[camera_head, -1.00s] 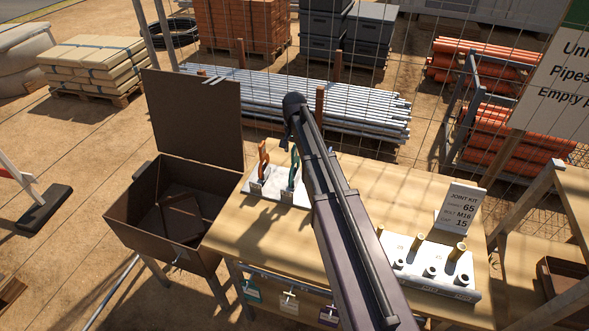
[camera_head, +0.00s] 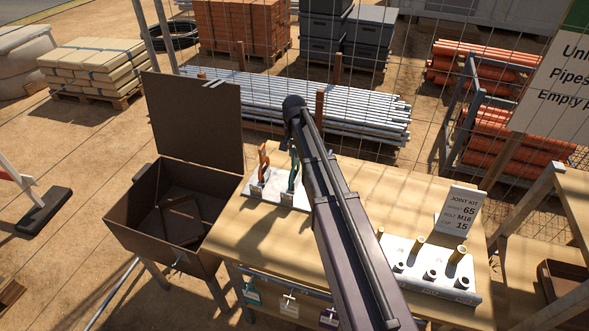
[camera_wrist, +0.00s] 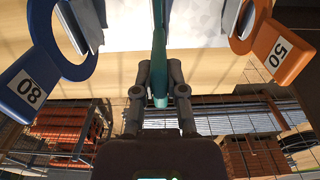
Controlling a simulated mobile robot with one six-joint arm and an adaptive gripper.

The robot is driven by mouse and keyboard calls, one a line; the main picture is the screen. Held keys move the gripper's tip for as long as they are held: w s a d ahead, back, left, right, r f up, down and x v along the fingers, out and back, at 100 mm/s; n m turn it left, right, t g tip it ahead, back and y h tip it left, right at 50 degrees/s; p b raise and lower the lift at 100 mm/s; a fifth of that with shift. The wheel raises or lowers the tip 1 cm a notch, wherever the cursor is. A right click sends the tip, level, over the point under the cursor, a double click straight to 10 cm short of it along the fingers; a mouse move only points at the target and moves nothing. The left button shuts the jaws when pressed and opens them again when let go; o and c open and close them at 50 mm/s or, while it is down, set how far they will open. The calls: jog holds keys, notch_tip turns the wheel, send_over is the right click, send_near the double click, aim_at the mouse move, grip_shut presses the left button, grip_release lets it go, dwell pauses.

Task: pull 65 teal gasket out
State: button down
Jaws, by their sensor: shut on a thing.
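The teal gasket (camera_head: 293,172) stands edge-on at the white rack (camera_head: 262,189) on the wooden bench, partly hidden by my arm. In the wrist view the teal gasket (camera_wrist: 159,35) runs between the two fingers of my gripper (camera_wrist: 160,75), which is shut on it. I cannot tell whether its lower end is clear of the slot. The orange gasket (camera_head: 263,163), whose tag reads 50, stands to its left in the head view and also shows in the wrist view (camera_wrist: 284,50). The blue gasket (camera_wrist: 40,75), tagged 80, is on the other side.
An open brown bin (camera_head: 150,235) stands left of the bench (camera_head: 250,225). A joint kit card (camera_head: 459,212) reads gasket 65. A white block (camera_head: 420,280) with several pegs and caps sits at the bench's right. A wire fence runs behind.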

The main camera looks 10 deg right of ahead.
jog(key=shift+r+p, duration=0.6)
jog(key=shift+r, duration=0.1)
dwell(0.6)
jog(key=shift+r+p, duration=4.15)
jog(key=shift+p, duration=0.05)
jog(key=shift+s+f, duration=0.1)
